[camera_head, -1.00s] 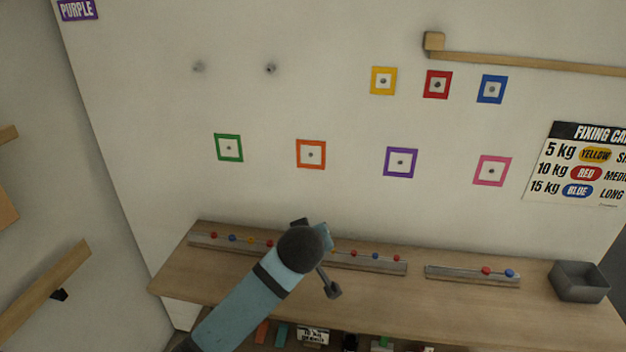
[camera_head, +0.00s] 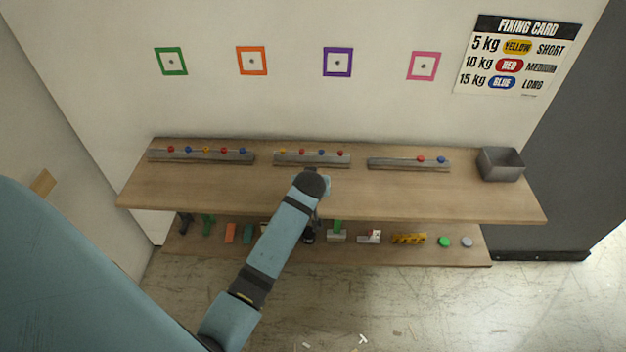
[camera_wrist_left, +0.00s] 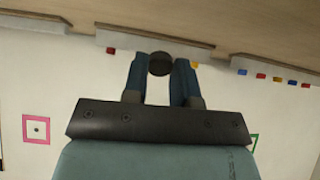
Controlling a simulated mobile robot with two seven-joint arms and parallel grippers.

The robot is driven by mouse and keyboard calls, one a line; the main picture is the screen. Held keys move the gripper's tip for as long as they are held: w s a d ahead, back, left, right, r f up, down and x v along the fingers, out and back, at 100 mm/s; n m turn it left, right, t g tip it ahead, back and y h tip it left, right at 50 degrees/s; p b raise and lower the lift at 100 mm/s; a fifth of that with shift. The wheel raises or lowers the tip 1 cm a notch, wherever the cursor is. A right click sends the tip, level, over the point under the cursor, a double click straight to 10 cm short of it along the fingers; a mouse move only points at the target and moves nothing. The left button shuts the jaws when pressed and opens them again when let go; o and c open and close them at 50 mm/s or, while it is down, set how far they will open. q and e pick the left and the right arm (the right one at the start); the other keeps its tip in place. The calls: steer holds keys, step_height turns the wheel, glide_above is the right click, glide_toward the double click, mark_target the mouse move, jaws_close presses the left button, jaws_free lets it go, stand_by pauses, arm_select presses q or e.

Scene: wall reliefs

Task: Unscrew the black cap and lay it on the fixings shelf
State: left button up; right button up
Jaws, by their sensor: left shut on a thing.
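The black cap (camera_wrist_left: 160,63) is a dark round piece between the two blue fingers of my left gripper (camera_wrist_left: 159,78) in the left wrist view. The fingers are shut on it. In the head view my left gripper (camera_head: 317,213) is mostly hidden behind its own dark wrist, over the front of the upper wooden shelf (camera_head: 400,197). The cap cannot be made out there. That shelf carries grey rails with small coloured fixings (camera_head: 205,155) along its back. I cannot tell whether the cap touches anything besides the fingers. My right gripper is not in view.
A grey bin (camera_head: 500,164) stands at the shelf's right end. A lower shelf (camera_head: 340,255) holds several tools and coloured pieces. Coloured square frames and a fixing card (camera_head: 517,55) are on the wall above. The shelf's front right part is bare.

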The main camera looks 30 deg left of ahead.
arm_select(q)
steer(key=shift+f+b, duration=0.55)
steer(key=shift+f, duration=1.85)
steer(key=o, duration=0.9)
steer(key=shift+r, duration=0.1)
